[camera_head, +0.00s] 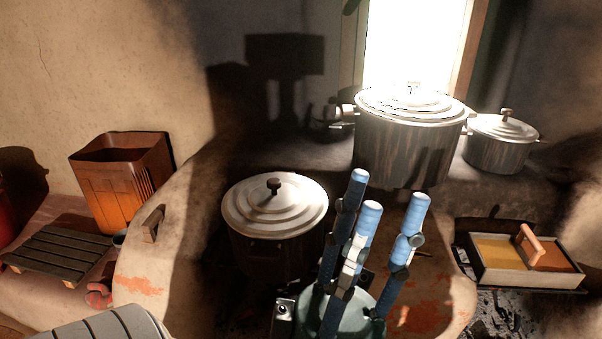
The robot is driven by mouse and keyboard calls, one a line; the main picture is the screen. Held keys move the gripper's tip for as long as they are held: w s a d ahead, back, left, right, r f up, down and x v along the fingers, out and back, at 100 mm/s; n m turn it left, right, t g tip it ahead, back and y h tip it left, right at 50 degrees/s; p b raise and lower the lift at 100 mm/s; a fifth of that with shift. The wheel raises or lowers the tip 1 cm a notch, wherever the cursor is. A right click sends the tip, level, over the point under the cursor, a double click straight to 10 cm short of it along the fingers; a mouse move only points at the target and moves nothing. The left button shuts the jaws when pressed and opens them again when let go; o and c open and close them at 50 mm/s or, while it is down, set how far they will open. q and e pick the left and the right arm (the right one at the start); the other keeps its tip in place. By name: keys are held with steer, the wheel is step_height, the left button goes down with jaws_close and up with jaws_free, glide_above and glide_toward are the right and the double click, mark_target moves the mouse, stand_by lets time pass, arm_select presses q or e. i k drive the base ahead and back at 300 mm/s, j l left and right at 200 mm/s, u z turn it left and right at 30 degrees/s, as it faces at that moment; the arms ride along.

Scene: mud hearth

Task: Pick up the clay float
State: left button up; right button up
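A tool with a pinkish-orange upright handle, which looks like the clay float (529,244), rests at the pale two-part tray (530,283) on the right. Its base is hard to tell from the yellow and orange-brown contents. My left gripper (390,202) is at the bottom centre, its blue-tipped fingers pointing up in the picture. The fingers stand apart with nothing seen between them. It is well to the left of the tool and apart from it. My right gripper is not in view.
A lidded pot (275,220) stands left of my gripper. A large pot (405,145) and a smaller pot (497,152) stand behind on the ledge. An orange bin (118,190), a slatted rack (58,250) and a wooden block (153,223) are at the left.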

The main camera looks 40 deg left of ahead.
mark_target(156, 217)
steer(key=u, duration=1.85)
steer(key=j+z, duration=0.4)
steer(key=j, duration=0.15)
